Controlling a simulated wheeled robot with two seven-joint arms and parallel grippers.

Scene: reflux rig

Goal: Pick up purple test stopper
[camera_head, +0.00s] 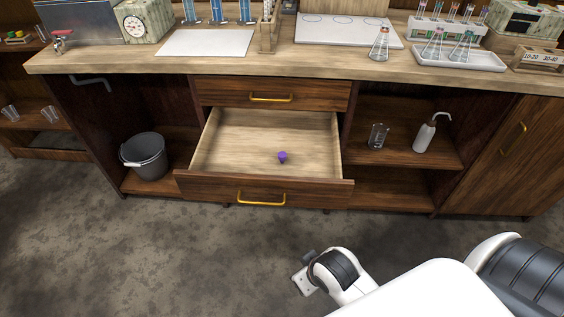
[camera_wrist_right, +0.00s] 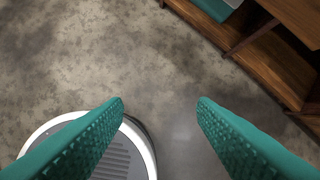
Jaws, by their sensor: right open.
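A small purple stopper (camera_head: 282,156) lies in an open, otherwise empty wooden drawer (camera_head: 232,140) in the head view. My right gripper shows in the right wrist view as two teal fingers (camera_wrist_right: 160,108), spread wide with nothing between them, above the grey floor. In the head view my right arm (camera_head: 335,272) is at the lower right, in front of the drawer and well apart from it. The stopper does not show in the wrist view. My left gripper is in neither view.
The wooden counter (camera_head: 330,65) above holds flasks, racks and a white tray (camera_head: 460,57). A closed drawer (camera_head: 271,93) sits above the open one. A grey bucket (camera_head: 145,156) stands on the left shelf, a beaker (camera_head: 377,136) and white bottle (camera_head: 424,135) on the right. Floor in front is clear.

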